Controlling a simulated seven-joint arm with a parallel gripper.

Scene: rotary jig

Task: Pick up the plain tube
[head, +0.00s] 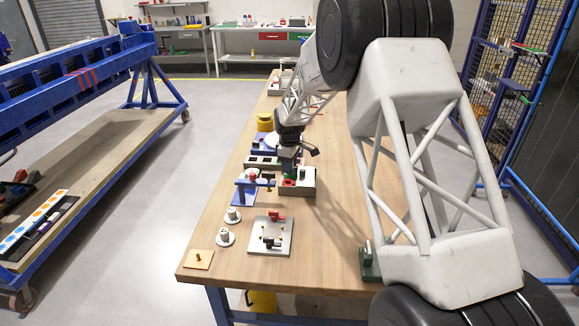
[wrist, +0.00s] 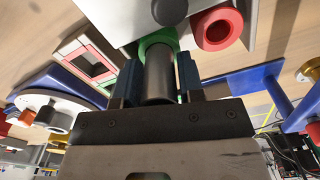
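In the wrist view a plain dark grey tube (wrist: 158,78) lies between the two fingers of my gripper (wrist: 160,72). The fingers flank it closely on both sides; I cannot tell whether they press on it. A green ring (wrist: 158,40) shows at the tube's far end. In the head view my gripper (head: 288,152) is low over the workbench, beside a grey block. The tube cannot be made out there.
The grey block (head: 307,180) carries a red ring (wrist: 216,29). A blue bracket (head: 243,192) stands left of it. A grey plate (head: 283,248) with small parts and two white flanged pieces lie nearer on the wooden workbench (head: 330,235). The bench's front right is mostly clear.

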